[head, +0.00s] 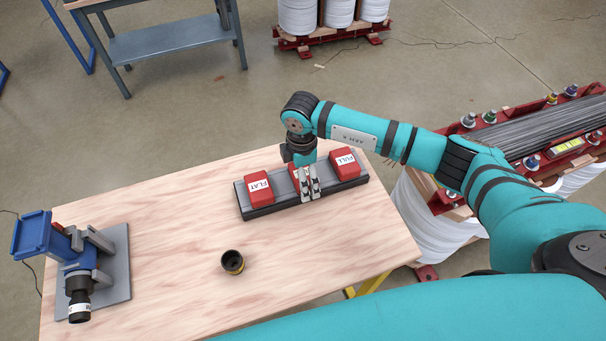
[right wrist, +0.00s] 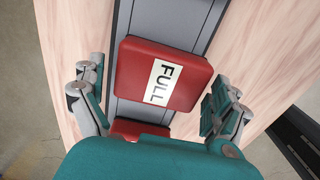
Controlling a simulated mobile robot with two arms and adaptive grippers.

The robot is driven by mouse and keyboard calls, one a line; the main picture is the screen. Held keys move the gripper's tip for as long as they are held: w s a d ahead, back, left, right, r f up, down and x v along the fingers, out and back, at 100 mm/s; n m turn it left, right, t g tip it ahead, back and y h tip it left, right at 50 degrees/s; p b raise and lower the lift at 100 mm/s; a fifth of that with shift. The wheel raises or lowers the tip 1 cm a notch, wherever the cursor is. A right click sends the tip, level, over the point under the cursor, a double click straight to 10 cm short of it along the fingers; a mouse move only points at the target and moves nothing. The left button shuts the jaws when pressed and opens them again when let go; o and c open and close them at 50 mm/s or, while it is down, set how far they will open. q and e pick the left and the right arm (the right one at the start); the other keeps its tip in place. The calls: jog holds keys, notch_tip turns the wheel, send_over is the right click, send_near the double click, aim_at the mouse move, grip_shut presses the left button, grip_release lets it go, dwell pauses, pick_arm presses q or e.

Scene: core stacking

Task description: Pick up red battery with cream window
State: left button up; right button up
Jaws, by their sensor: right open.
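A red battery with a cream label reading FULL (head: 345,163) sits at the right end of a dark tray (head: 277,205). A red battery with a cream label reading FLAT (head: 258,188) sits at the tray's left end. A third red block (right wrist: 135,128) lies on the tray between them, mostly hidden by my right gripper. My left gripper is not in view.
On the wooden table (head: 185,225) stand a small dark cup with a yellowish rim (head: 232,262) and a blue device on a grey plate (head: 118,285). The table's front middle is mostly clear. A red rack with grey rods (head: 540,128) stands beyond the table's right edge.

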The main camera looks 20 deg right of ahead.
jog(key=c, duration=1.3)
jog(key=shift+c, duration=0.2)
jog(key=shift+r, duration=0.15)
